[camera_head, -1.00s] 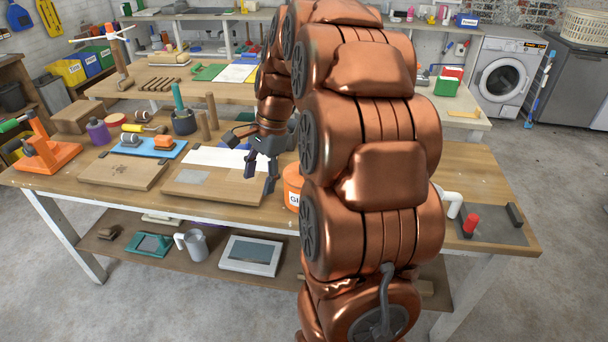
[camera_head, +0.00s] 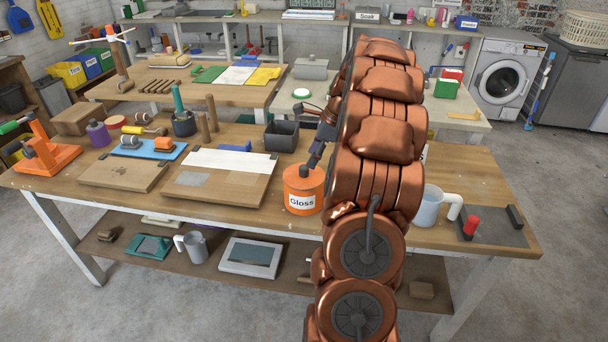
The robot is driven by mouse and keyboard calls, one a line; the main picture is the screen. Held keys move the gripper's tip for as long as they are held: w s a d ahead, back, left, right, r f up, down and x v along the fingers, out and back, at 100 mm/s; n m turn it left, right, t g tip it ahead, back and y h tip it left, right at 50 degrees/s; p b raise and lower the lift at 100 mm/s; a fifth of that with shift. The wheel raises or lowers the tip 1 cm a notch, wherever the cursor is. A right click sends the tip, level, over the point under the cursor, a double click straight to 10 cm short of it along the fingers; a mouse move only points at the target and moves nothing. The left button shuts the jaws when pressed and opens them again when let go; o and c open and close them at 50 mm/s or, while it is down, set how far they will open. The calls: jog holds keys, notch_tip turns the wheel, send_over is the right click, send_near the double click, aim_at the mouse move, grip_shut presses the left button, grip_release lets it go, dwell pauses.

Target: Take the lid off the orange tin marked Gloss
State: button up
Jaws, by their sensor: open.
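The orange tin marked Gloss (camera_head: 301,203) stands upright on the front workbench, just left of my arm. Its orange lid (camera_head: 292,178) is on, with a dark knob (camera_head: 305,170) in the middle. My gripper (camera_head: 315,158) is open, just above and slightly to the right of the knob, with dark fingers angled down. Part of it is hidden behind my arm, and I cannot tell whether a finger touches the knob.
A dark open box (camera_head: 282,136) stands behind the tin. A wooden board (camera_head: 222,184) with a white strip lies to its left. A pale jug (camera_head: 430,207) stands right of my arm, beside a grey plate with a red knob (camera_head: 471,225). My arm hides the bench between.

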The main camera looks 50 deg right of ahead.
aim_at(304, 172)
jog(key=shift+w+p+x, duration=0.15)
jog(key=shift+p+x, duration=0.3)
jog(key=shift+x, duration=0.85)
jog(key=shift+w+p+x, duration=0.2)
jog(key=shift+p+x, duration=0.25)
jog(key=shift+x, duration=0.9)
jog(key=shift+d+r, duration=0.1)
jog(key=shift+c, duration=0.4)
grip_shut()
